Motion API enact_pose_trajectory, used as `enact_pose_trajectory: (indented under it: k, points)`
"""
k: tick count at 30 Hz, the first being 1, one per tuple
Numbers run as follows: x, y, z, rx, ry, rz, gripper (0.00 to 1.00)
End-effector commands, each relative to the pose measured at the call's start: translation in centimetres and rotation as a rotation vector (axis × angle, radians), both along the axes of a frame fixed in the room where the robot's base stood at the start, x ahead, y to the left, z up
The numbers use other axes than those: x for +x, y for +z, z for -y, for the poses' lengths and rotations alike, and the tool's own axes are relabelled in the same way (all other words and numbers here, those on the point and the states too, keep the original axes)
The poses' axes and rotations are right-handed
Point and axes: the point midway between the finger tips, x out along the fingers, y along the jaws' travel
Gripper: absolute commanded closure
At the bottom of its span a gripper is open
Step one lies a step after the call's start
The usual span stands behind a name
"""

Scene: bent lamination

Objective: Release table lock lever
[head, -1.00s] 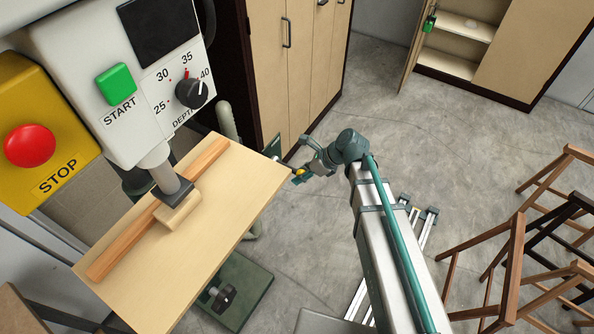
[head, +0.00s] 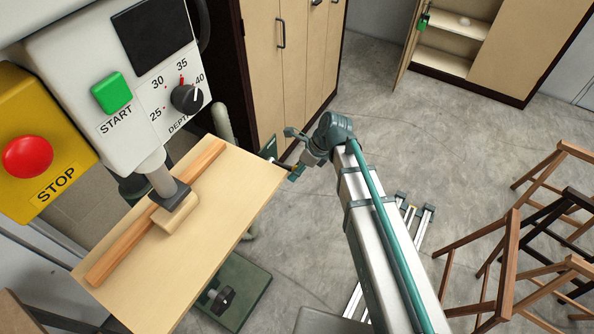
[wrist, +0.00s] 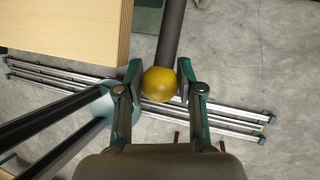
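The table lock lever shows in the wrist view as a dark grey rod (wrist: 171,35) with a round yellow knob (wrist: 160,84) at its near end. My gripper (wrist: 161,82) has one finger on each side of the knob, and the pads look closed against it. In the head view my gripper (head: 293,172) is at the right corner of the wooden machine table (head: 235,190). The lever is mostly hidden there, and the knob cannot be made out clearly.
The wooden table's edge is close on the left in the wrist view. Tall cabinets (head: 290,60) stand behind. Wooden chair frames (head: 510,250) stand at right.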

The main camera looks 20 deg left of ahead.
Motion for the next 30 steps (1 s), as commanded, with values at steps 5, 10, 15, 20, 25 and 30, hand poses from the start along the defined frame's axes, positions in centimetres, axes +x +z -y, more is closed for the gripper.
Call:
enact_pose_trajectory:
  k: [5,10,15,20,25,30]
  points:
    - [0.0,0.1,0.0,0.001,0.001,0.000,0.39]
    - [0.0,0.0,0.0,0.001,0.001,0.000,0.39]
    - [0.1,0.3,0.1,0.001,0.000,0.001,0.39]
    - [0.3,1.7,0.8,0.001,0.000,0.001,0.39]
    - [0.8,4.4,2.2,0.002,-0.002,0.003,0.39]
    - [1.4,7.3,3.6,0.002,-0.002,0.003,0.39]
